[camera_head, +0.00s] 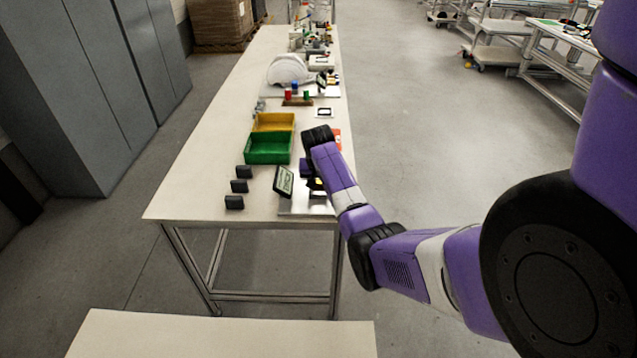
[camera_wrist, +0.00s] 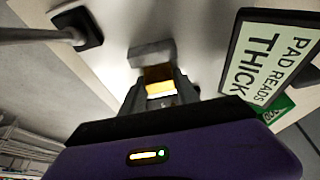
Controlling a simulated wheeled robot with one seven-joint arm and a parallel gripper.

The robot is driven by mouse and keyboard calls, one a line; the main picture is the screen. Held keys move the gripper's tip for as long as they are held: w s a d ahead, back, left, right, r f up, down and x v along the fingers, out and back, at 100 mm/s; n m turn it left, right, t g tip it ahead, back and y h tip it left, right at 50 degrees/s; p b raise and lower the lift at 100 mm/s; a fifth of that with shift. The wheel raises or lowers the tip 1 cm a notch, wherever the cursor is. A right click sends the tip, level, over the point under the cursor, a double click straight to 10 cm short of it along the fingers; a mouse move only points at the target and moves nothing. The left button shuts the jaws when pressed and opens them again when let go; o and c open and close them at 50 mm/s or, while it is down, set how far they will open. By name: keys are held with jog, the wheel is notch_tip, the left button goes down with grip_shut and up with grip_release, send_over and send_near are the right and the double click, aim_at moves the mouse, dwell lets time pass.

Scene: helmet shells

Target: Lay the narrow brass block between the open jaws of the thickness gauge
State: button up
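In the wrist view, the dark fingers of my gripper (camera_wrist: 160,98) are closed on the sides of a brass block (camera_wrist: 159,74), which shows yellow between them. A grey metal block (camera_wrist: 151,52), perhaps a jaw of the thickness gauge, lies just beyond the brass; I cannot tell whether they touch. A tilted sign (camera_wrist: 270,60) reading "PAD READS THICK" stands to the right. In the head view, my gripper (camera_head: 313,184) is low over a shiny metal plate (camera_head: 298,207) beside the dark-framed sign (camera_head: 284,181). My arm hides much of the gauge area, and its jaws are not clear.
A green bin (camera_head: 268,149) and a yellow bin (camera_head: 273,121) lie behind. The wrist view shows a rod on a black base (camera_wrist: 78,28). The table's near left is clear.

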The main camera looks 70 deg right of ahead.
jog(key=o, duration=0.4)
jog(key=shift+o, duration=0.2)
jog(key=shift+v, duration=3.9)
